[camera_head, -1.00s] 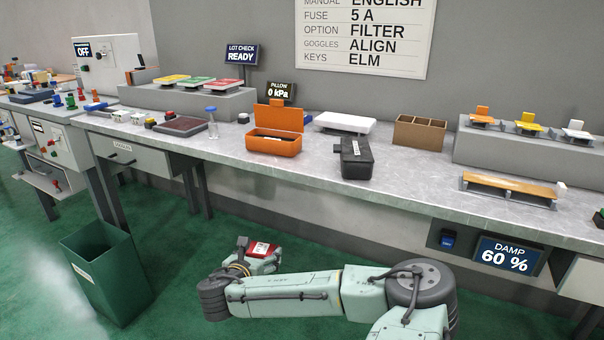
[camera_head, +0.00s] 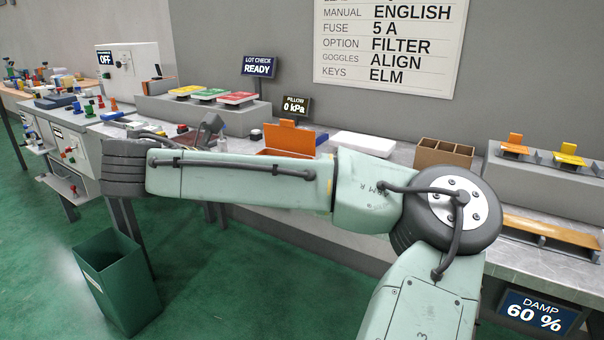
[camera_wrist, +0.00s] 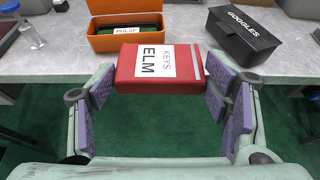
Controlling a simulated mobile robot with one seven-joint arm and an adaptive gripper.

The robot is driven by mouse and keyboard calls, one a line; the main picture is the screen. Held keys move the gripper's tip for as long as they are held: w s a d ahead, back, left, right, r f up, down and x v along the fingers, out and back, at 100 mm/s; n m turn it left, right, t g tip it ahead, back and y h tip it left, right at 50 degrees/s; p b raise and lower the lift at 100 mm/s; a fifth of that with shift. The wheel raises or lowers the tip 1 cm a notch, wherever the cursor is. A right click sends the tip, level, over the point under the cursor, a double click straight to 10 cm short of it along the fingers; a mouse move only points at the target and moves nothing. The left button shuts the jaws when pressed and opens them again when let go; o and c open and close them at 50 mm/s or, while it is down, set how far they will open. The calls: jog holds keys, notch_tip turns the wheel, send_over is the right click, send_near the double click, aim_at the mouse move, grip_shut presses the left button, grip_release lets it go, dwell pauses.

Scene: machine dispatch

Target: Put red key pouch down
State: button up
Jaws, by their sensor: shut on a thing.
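The red key pouch (camera_wrist: 158,66), with a white label reading KEYS ELM, is between the purple pads of my gripper (camera_wrist: 162,84) in the wrist view. My gripper is shut on its sides. The pouch overlaps the front edge of the grey counter (camera_wrist: 60,65) in that view; I cannot tell its height or whether it touches the counter. In the head view my own arm hides the pouch, and I cannot make out the fingertips there.
A green bin (camera_head: 118,285) stands on the floor. Bare counter shows left of the pouch.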

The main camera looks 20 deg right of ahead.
jog(key=w+d, duration=0.1)
jog(key=d, duration=0.2)
jog(key=w+d+f, duration=0.1)
jog(key=w+d, duration=0.1)
jog(key=d, duration=0.2)
jog(key=w+d, duration=0.1)
jog(key=d, duration=0.2)
jog(key=shift+w+d+f, duration=0.15)
jog(key=shift+w+d, duration=0.15)
jog(key=shift+d, duration=0.1)
jog(key=shift+d+f, duration=0.1)
jog(key=shift+f, duration=1.6)
jog(key=shift+c, duration=0.2)
jog(key=shift+f, duration=0.3)
jog(key=o, duration=1.2)
jog(key=shift+c, duration=0.2)
jog(key=shift+r, duration=0.1)
